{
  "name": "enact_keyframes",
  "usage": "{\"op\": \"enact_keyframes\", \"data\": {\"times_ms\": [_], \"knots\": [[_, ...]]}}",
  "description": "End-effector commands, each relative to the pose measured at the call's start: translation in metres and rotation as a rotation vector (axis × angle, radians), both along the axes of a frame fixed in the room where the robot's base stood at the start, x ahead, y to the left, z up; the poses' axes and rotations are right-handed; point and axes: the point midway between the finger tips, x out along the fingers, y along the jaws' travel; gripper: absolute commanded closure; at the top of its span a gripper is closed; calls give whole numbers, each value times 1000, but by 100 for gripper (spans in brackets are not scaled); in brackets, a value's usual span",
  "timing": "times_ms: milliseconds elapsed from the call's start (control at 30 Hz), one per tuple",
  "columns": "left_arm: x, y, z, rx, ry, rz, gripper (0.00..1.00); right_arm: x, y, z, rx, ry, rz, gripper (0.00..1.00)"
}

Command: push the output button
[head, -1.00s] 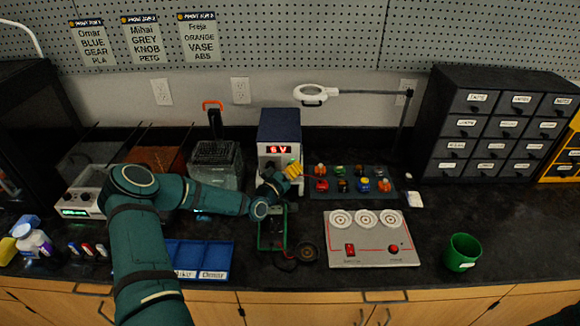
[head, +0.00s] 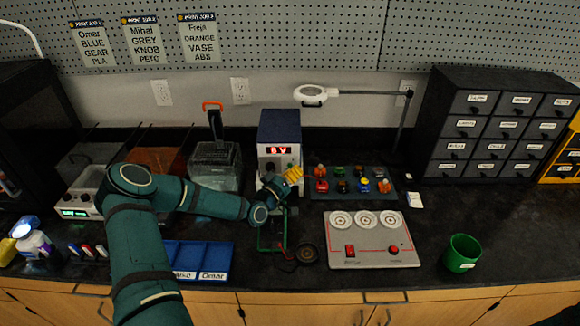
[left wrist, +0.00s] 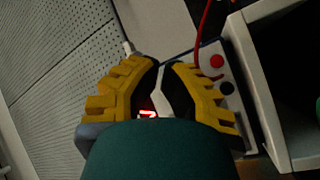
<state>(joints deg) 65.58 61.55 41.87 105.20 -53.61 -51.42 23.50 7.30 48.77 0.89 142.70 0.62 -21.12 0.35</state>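The power supply (head: 279,133) is a dark blue box with a pale front and a red lit display (head: 279,150). It stands at the back middle of the bench. My left gripper (head: 296,173) has yellow fingers and is in front of the lower right of that front. Its fingers look closed together and empty. In the left wrist view the fingertips (left wrist: 162,64) nearly meet, and part of the red display shows between the fingers. A red and a black terminal (left wrist: 222,74) show to the right. The output button cannot be made out. My right gripper is not in view.
A grey board with red switches (head: 370,255), a green cup (head: 462,253) and blue trays (head: 200,253) are nearer the front. A magnifier lamp (head: 310,95) stands behind.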

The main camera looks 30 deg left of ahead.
Motion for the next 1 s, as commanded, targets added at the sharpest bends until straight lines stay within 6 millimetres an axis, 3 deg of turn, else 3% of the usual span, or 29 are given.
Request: {"op": "enact_keyframes", "data": {"times_ms": [600, 1000], "knots": [[-45, -28, 1, -1, 0, 0, 100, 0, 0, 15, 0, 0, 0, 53], [-48, -29, 0, 0, 0, 0, 100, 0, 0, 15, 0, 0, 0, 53]]}}
